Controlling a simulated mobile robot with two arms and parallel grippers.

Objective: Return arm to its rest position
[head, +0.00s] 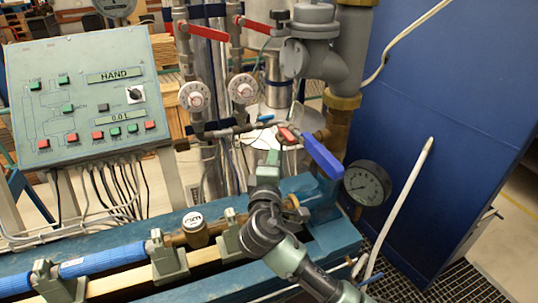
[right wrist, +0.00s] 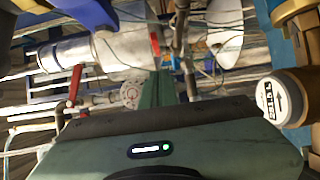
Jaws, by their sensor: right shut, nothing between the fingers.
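My right arm comes in from the lower right in the head view, over the blue bench. Its gripper (head: 273,160) points up and away, just left of the blue valve lever (head: 322,157). The fingers are shut and hold nothing. In the right wrist view the shut gripper (right wrist: 158,90) points at the pipework, and the blue lever (right wrist: 90,14) shows at the top left. My left gripper is not in view.
A water meter (head: 195,228) sits on the bench rail (head: 75,289), left of my wrist. A pressure gauge (head: 367,184) stands to the right, before a blue cabinet (head: 455,110). Red-handled valves (head: 208,31) and a control panel (head: 80,100) are behind and left.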

